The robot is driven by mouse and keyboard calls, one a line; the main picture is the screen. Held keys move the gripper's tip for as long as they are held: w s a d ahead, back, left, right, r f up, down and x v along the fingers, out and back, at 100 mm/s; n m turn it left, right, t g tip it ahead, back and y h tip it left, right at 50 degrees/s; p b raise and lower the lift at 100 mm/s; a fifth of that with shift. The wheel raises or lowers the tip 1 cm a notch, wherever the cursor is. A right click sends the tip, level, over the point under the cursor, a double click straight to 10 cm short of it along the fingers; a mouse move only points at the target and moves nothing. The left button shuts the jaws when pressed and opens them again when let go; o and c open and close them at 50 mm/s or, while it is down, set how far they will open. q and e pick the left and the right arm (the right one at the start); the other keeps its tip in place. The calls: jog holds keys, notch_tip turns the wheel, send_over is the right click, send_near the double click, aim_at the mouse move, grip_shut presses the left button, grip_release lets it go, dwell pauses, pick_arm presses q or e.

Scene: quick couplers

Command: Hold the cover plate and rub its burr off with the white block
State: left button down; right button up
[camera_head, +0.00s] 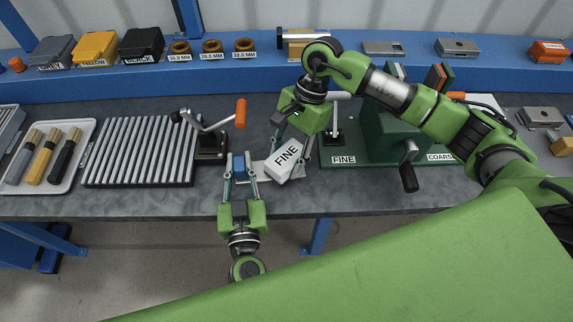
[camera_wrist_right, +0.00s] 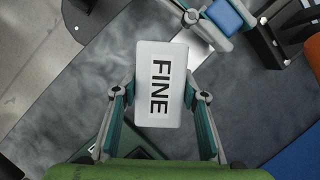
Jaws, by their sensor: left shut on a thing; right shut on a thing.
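The white block (camera_head: 284,161) is marked FINE and is held at a tilt by my right gripper (camera_head: 292,150), one finger on each side. The block also fills the middle of the right wrist view (camera_wrist_right: 160,85). My left gripper (camera_head: 240,173) reaches in from the front edge, its fingers shut on the cover plate, a thin light grey plate (camera_head: 260,171) partly hidden by the block. The plate's bright edge shows beside the block in the right wrist view (camera_wrist_right: 199,48). A blue part shows between the left fingers. I cannot make out the burr or whether block and plate touch.
A clamp with an orange handle (camera_head: 240,113) stands behind my left gripper. A ribbed rack (camera_head: 135,150) and a tray of several handled tools (camera_head: 83,165) lie left. A green cranked machine (camera_head: 385,137) on a base marked FINE and COARSE stands right. Bins and rings line the back shelf.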

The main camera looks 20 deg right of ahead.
jog(key=shift+f, duration=0.35)
dwell(0.9)
jog(key=shift+a, duration=0.1)
jog(key=shift+w+a+r, duration=0.1)
jog(key=shift+w+a, duration=0.05)
jog(key=shift+a, duration=0.95)
jog(key=shift+s+d+r, duration=0.1)
jog(key=shift+d+r, duration=0.05)
jog(key=shift+d, duration=0.55)
jog(key=shift+s+d+r, duration=0.1)
jog(key=shift+d, duration=0.6)
jog(key=shift+s+d+f, duration=0.1)
jog(key=shift+d, duration=0.65)
jog(key=shift+s+d+f, duration=0.1)
jog(key=shift+d, duration=0.6)
jog(key=shift+a, duration=0.1)
jog(key=shift+w+a+r, duration=0.1)
jog(key=shift+w+a, duration=0.05)
jog(key=shift+a, duration=0.65)
jog(key=shift+w+a+r, duration=0.1)
jog(key=shift+a, duration=0.7)
jog(key=shift+f, duration=0.1)
